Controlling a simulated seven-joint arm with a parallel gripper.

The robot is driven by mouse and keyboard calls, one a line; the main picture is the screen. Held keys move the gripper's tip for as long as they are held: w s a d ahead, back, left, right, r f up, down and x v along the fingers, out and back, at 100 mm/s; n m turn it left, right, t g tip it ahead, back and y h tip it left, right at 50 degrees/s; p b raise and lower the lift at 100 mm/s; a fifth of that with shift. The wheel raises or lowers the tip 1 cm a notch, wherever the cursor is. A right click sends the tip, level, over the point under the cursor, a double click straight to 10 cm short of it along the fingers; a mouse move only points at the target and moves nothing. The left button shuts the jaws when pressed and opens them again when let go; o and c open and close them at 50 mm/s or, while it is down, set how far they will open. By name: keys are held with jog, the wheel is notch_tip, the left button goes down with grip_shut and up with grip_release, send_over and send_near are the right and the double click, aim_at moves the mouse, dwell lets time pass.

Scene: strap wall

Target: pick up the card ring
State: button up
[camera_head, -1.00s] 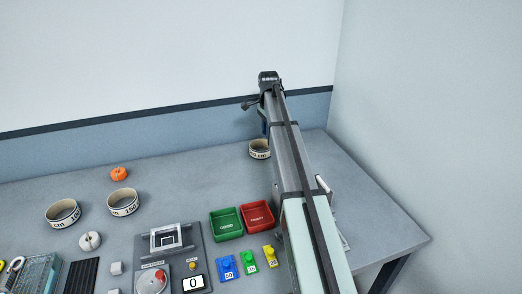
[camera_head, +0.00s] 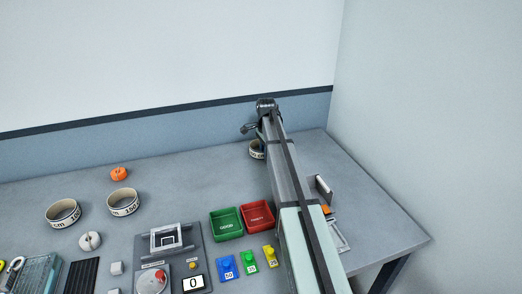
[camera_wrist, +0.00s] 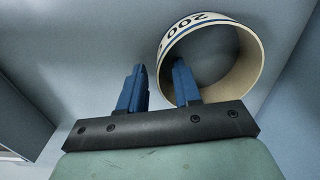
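The card ring (camera_wrist: 251,64), a pale band with a dark printed "200", stands out in the wrist view at the upper right. It also shows in the head view (camera_head: 256,151) at the back of the table, partly hidden behind my arm. My gripper (camera_wrist: 158,70) is open, with two blue fingers apart. In the wrist view the ring's left wall lies in line with the gap between the fingers, and the right finger overlaps the ring's opening. I cannot tell whether they touch. My fingers are hidden in the head view.
Two similar printed rings stand at left, one (camera_head: 62,213) beside the other (camera_head: 123,202). An orange pumpkin-like object (camera_head: 118,174) sits behind them. A green tray (camera_head: 226,224) and red tray (camera_head: 257,218) stand left of my arm. The back wall (camera_head: 180,140) is close behind the card ring.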

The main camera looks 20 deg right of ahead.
jog(key=shift+c, duration=0.2)
grip_shut()
dwell(0.3)
